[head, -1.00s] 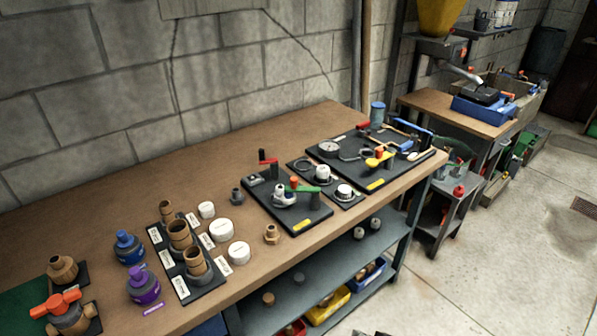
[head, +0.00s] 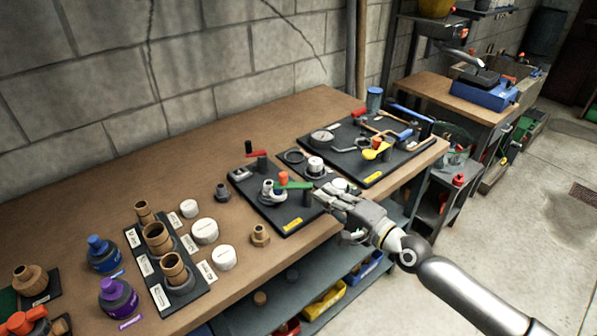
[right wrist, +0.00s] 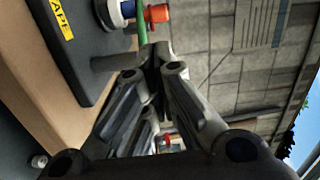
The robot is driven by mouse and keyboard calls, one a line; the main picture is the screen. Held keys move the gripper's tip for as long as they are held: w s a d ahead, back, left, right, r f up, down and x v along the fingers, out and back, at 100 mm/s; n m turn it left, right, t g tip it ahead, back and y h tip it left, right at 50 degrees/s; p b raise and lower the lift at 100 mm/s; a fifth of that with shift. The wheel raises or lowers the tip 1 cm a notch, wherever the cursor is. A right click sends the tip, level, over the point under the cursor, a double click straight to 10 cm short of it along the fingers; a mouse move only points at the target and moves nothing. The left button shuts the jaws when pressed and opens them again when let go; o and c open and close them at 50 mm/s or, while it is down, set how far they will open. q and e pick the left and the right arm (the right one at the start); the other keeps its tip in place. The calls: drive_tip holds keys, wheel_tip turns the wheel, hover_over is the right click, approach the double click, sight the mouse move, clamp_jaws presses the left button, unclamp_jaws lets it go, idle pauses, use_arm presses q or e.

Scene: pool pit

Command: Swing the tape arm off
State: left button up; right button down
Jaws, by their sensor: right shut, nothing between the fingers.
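The tape board (head: 262,208) is a black plate on the bench with a yellow label at its front; the label (right wrist: 62,18) reads "APE" in the right wrist view. A green arm (head: 297,185) with an orange knob (head: 283,177) reaches over a white and grey roll (head: 268,190). The green arm (right wrist: 141,22) shows just beyond my fingertips in the right wrist view; I cannot tell whether they touch. My right gripper (head: 322,194) is shut and empty at the board's right edge. It also shows in the right wrist view (right wrist: 160,55). My left gripper is not in view.
A red-handled part (head: 257,155) stands at the board's back. A gauge board (head: 362,160) lies to the right, with a small white-capped part (head: 316,164) between. Brown fittings (head: 157,238) and white caps (head: 205,231) stand to the left. Bare benchtop lies behind.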

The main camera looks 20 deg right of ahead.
sight(291, 187)
drive_tip(key=shift+w+d+r, duration=0.2)
drive_tip(key=shift+d+r, duration=0.05)
drive_tip(key=shift+r, duration=0.05)
drive_tip(key=p+x, duration=0.1)
drive_tip(key=x, duration=0.9)
idle(0.4)
